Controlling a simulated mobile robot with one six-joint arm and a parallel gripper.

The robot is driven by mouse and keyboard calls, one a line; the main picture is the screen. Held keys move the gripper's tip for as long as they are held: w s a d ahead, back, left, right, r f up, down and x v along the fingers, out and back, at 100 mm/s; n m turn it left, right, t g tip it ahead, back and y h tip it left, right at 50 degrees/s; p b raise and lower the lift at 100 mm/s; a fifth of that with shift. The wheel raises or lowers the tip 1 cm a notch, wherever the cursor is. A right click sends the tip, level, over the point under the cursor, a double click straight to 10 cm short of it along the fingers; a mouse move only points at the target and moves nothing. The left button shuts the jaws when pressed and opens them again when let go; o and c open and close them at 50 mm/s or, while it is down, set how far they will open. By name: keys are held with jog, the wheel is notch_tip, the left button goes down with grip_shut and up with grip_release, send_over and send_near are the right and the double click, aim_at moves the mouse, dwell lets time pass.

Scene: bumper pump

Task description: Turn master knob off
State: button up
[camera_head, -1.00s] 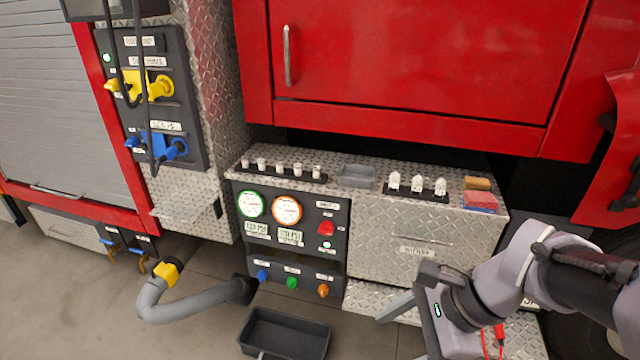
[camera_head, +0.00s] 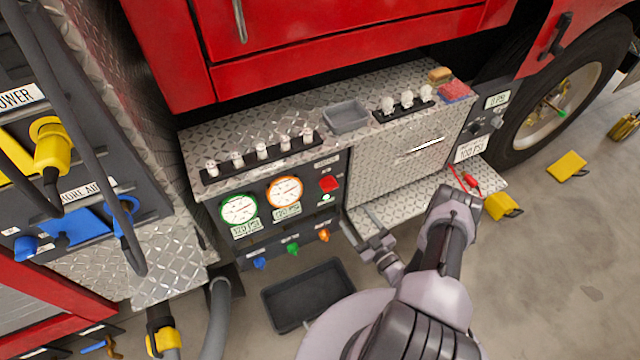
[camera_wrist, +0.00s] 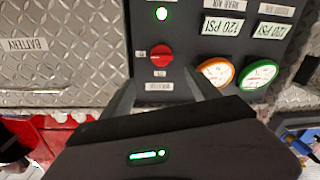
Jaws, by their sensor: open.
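The red master knob (camera_head: 329,184) is on the dark panel, right of the orange-ringed gauge. It also shows in the wrist view (camera_wrist: 161,55), which is upside down relative to the panel. A lit green lamp (camera_head: 326,198) sits just below the knob. My gripper (camera_head: 358,218) is open and empty, in front of the panel and slightly right of and below the knob in the head view. In the wrist view, its fingers (camera_wrist: 161,88) stand apart on either side of the knob's label, with the knob beyond them. I see no contact with the knob.
Green-ringed (camera_head: 239,209) and orange-ringed (camera_head: 285,192) gauges are left of the knob. Small blue, green and orange knobs line the panel below. A black tray (camera_head: 309,296) lies on the floor. A diamond-plate battery drawer (camera_head: 400,165) is right of the panel.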

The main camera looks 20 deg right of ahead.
aim_at(332, 189)
jog(key=w+b, duration=0.1)
jog(key=w, duration=0.3)
jog(key=w+a+b, duration=0.1)
jog(key=w, duration=0.4)
jog(key=w+b, duration=0.1)
jog(key=w, duration=0.3)
jog(key=shift+w+a+f, duration=0.1)
jog(key=shift+w+a, duration=0.05)
jog(key=shift+a, duration=0.15)
jog(key=shift+w+a, duration=0.15)
jog(key=shift+w, duration=0.55)
jog(key=c, duration=1.3)
